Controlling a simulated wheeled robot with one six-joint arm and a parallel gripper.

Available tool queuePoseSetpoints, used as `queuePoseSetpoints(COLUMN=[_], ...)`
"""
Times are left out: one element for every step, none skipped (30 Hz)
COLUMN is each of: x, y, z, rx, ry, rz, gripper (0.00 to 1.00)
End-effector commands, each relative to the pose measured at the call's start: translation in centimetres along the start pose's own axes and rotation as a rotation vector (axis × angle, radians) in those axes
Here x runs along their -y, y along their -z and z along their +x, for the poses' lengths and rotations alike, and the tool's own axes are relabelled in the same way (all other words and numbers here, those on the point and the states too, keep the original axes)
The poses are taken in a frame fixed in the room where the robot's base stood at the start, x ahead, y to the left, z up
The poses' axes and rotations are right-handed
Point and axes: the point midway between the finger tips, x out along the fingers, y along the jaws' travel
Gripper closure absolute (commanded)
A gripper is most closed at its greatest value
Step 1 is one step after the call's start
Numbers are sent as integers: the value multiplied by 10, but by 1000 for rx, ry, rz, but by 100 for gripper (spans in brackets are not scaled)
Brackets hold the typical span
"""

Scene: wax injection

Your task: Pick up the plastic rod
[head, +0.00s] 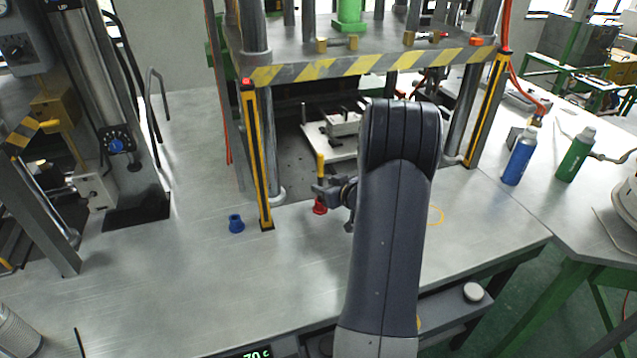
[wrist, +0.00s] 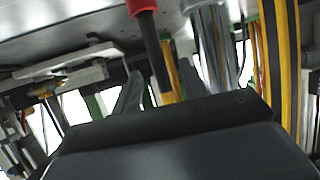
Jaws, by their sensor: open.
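A slim upright rod stands on the bench in front of the press. Its yellow upper part (head: 320,164) shows above my gripper (head: 322,189), and a red base (head: 320,207) shows below it. In the wrist view, the red base (wrist: 141,5) is at the top edge and a dark shaft (wrist: 154,52) runs down from it. My gripper (wrist: 160,72) is open, with one finger on each side of the shaft in that picture. I cannot tell whether either finger touches it. My gripper hides the rod's middle in the head view.
A yellow-and-black press post (head: 257,160) stands close left of my gripper, with a small blue holder (head: 236,224) beside it. The press plate (head: 370,66) hangs above and behind. Blue (head: 519,157) and green (head: 575,155) bottles stand right. The front left bench is clear.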

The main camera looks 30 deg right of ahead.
Motion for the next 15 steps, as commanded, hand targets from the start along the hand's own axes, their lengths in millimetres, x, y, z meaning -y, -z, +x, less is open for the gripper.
queuePoseSetpoints(x=[0, 0, 0, 0, 0, 0, 0, 0, 0, 0, 0, 0, 0, 0, 0], y=[0, 1, 1, 2, 1, 2, 2, 2, 2, 2, 2, 2, 2, 2, 2], z=[3, 5, 9, 12, 16, 22, 26, 31, 36, 40, 43, 47, 49, 51, 52], rx=[0, 0, 0, 0, 1, 1, 1, 1, 1, 1, 1, 0, 0, 0, 0], ry=[1, 1, 1, 2, 2, 2, 2, 2, 1, 1, 1, 1, 1, 0, 0], rz=[0, 0, 0, 0, 0, -1, 0, 0, -1, -1, -1, -1, -1, -1, -1], gripper=[59, 59, 59, 59, 59, 59, 59, 59, 59, 59, 59, 59, 59, 59, 59])
